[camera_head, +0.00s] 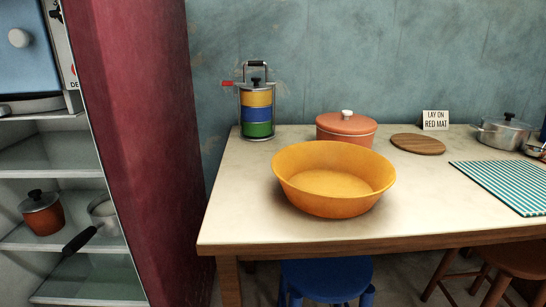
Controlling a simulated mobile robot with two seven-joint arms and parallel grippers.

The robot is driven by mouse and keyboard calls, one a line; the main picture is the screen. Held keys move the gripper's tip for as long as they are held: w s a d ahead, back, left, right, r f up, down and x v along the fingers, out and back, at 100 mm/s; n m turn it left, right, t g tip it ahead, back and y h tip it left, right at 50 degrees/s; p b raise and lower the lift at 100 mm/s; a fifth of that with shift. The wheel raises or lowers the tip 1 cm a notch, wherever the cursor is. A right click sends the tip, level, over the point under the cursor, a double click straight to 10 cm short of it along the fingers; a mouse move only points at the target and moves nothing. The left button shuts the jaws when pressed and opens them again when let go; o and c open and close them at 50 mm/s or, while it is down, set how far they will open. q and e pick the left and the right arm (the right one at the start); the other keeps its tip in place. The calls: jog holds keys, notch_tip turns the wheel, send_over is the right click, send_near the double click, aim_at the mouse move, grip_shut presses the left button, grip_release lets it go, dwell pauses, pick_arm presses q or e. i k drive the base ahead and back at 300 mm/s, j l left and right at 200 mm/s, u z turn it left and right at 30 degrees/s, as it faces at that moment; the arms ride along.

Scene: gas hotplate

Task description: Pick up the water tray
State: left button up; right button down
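A wide yellow-orange basin (334,198) stands upright on the table near its front edge. It is the only tray-like vessel I see, and I take it as the water tray. It has flared sides and an open top. Its inside looks empty, though I cannot tell whether clear water is in it. Neither of my grippers is in view, and nothing touches the basin from above.
On the table (245,222), a lidded orange pot (346,127) stands close behind the basin. Shelves (60,155) stand left; a blue stool (327,278) is below.

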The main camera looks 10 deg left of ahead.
aim_at(32, 102)
jog(key=u, duration=1.45)
jog(key=k, duration=0.2)
